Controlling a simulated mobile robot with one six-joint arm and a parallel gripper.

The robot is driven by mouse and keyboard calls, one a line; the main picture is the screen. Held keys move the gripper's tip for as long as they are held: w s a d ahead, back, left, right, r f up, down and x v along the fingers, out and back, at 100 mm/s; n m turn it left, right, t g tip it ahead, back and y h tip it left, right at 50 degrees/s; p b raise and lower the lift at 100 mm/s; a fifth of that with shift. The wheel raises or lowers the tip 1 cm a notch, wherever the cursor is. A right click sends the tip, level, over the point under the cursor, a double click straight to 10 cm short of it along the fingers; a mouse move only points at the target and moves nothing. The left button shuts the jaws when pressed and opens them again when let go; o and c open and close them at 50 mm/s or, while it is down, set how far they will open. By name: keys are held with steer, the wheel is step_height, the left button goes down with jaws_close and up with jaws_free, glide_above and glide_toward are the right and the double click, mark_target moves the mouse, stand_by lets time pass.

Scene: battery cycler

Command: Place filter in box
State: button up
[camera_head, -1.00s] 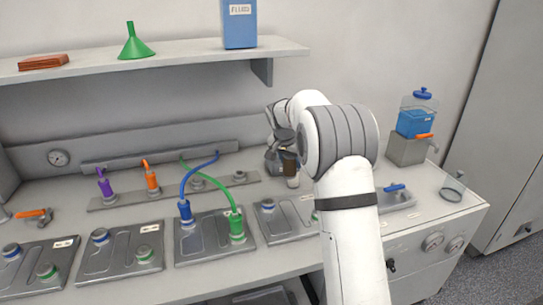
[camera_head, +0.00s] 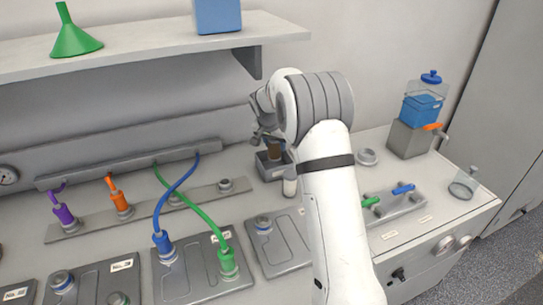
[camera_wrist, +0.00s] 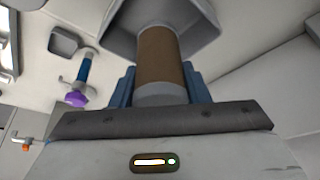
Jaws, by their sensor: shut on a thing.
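The filter is a brown cylinder (camera_wrist: 160,55) with pale grey ends in the wrist view. My gripper (camera_wrist: 162,85) is shut on it, with a blue finger on each side. The far end of the filter points into a grey open box (camera_wrist: 115,20). In the head view the filter (camera_head: 274,151) is upright under my gripper (camera_head: 266,136), over the small grey box (camera_head: 268,173) on the bench. Its lower end is hidden by the box wall, and I cannot tell whether it touches the bottom.
Blue and green cables (camera_head: 189,195) run to the left. A shelf (camera_head: 150,55) overhangs, holding a green funnel (camera_head: 74,36) and a blue box (camera_head: 217,15).

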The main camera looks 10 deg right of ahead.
mark_target(275, 155)
steer(key=shift+f, duration=2.6)
steer(key=o, duration=0.7)
steer(key=shift+s, duration=0.1)
steer(key=shift+r, duration=0.1)
